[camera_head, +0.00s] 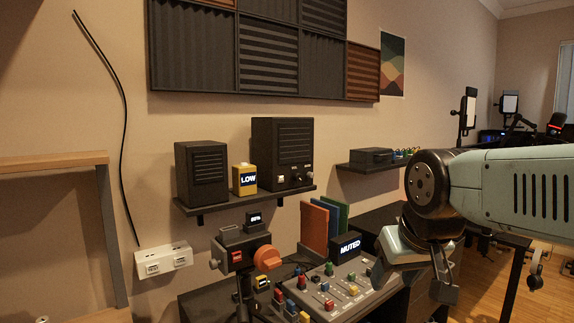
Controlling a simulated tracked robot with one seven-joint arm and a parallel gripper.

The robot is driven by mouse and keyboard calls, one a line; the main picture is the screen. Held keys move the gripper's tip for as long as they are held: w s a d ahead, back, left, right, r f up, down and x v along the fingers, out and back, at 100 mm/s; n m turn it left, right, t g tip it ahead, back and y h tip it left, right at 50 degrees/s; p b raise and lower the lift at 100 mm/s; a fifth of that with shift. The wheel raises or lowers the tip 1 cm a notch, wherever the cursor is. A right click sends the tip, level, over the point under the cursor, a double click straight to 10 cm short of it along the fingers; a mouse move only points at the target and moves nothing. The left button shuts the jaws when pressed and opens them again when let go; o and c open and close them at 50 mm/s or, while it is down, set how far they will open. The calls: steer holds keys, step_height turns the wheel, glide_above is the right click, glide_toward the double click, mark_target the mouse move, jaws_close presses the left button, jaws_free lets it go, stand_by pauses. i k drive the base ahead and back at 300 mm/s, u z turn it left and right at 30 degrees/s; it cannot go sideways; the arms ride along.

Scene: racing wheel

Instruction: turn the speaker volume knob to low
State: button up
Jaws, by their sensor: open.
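A large black speaker (283,140) stands on a dark wall shelf (245,200). Small knobs (297,180) sit at the lower right of its front, next to a small white label or switch. Their exact setting is too small to tell. A yellow box (244,187) left of this speaker has a display reading "LOW". A smaller black speaker (201,172) stands further left. My gripper (443,292) hangs at the right, below my teal and dark arm, open and apart from the speakers. Part of it is hidden or dark.
A mixing console (335,290) with a "MUTED" display (349,247) lies below the shelf. A device with an orange knob (264,258) stands in front of the shelf. Another shelf (372,165) is behind my arm. The wall has an outlet box (163,260) and acoustic panels (265,50).

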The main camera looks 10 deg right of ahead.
mark_target(297, 177)
steer(key=u, duration=0.05)
steer(key=k, duration=1)
steer(key=z, duration=0.65)
steer(key=i, duration=1.4)
steer(key=u, duration=0.45)
